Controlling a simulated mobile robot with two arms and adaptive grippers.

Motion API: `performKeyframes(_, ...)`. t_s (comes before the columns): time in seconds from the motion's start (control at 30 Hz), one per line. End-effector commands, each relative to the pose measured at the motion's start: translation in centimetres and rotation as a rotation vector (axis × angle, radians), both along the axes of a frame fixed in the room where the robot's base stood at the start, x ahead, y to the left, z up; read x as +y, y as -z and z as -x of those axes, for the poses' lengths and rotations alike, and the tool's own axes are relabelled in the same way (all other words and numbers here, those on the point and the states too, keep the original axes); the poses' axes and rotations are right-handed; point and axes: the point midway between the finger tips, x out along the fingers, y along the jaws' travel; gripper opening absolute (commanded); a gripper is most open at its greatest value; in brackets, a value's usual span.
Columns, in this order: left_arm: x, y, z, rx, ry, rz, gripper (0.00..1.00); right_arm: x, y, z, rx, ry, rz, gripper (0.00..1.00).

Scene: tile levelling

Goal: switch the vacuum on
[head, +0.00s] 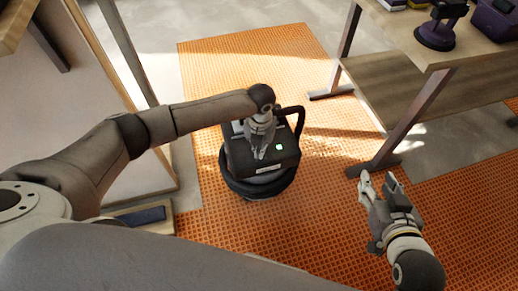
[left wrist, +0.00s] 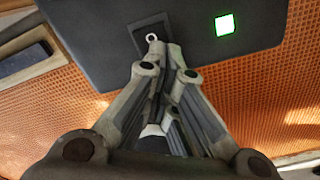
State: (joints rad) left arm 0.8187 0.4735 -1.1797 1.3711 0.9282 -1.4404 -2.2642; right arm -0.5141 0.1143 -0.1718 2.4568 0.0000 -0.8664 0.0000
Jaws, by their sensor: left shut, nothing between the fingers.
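The vacuum (head: 270,183) is a black, box-shaped unit on a round base, with a curved handle at its right. It stands on the orange mat. A green square light (head: 279,147) glows on its top and also shows in the left wrist view (left wrist: 224,25). A small pale switch lever (left wrist: 152,38) sits on a dark plate on the top. My left gripper (head: 259,156) is shut and empty, pointing down over the vacuum top. In the left wrist view its fingertips (left wrist: 165,65) are close to the lever; I cannot tell whether they touch. My right gripper (head: 377,179) is open and empty.
The orange grid mat (head: 235,60) covers much of the floor. A wooden table (head: 440,45) with dark legs stands at the right, with a purple tool (head: 435,36) on it. A low tray with a dark blue object (head: 140,217) lies at the left.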

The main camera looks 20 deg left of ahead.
Motion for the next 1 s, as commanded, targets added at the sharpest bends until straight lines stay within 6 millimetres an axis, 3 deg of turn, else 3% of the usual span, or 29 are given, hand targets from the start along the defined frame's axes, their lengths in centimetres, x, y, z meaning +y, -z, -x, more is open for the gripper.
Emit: performKeyframes(1.0,0.0,-1.6,0.0,0.000,0.000,0.000,0.00,-2.3,4.9,6.0,0.381,0.028,0.085,0.40)
